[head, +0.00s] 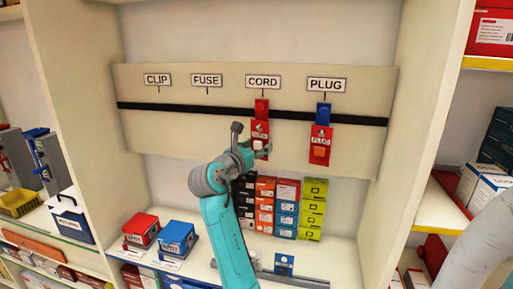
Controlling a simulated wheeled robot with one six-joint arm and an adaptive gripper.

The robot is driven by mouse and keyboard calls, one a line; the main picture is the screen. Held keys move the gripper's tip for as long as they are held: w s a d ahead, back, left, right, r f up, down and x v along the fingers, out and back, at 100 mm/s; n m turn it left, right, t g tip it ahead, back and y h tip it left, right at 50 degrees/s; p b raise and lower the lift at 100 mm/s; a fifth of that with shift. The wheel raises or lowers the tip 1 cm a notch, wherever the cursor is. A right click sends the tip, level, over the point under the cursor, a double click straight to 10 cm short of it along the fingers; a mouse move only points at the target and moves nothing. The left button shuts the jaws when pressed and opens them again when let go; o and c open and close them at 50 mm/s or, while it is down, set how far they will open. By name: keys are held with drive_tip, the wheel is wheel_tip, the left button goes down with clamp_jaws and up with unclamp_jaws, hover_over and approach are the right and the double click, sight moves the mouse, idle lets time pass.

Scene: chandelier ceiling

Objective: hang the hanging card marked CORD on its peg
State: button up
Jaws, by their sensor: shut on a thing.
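The red hanging card (260,129), with a white patch low on it, is upright in front of the board below the CORD label (263,82). Its small lettering is too blurred to read surely. A red piece (261,107) shows at its top, over the black rail (220,111); the peg itself cannot be made out. My gripper (251,140) is at the card's lower left, shut on it, and covers part of its lower edge. I cannot tell whether the card hangs on the peg or is borne by my gripper.
A red card (320,145) with a blue top piece hangs under the PLUG label (326,85). The CLIP and FUSE places are bare. Several stacked boxes (287,205) stand below the board. A blue card (284,263) is on the lower shelf, with red and blue boxes (177,237) left.

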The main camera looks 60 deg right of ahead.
drive_tip(key=o, duration=0.9)
drive_tip(key=shift+o, duration=0.2)
drive_tip(key=s+a, duration=0.1)
drive_tip(key=a, duration=1.1)
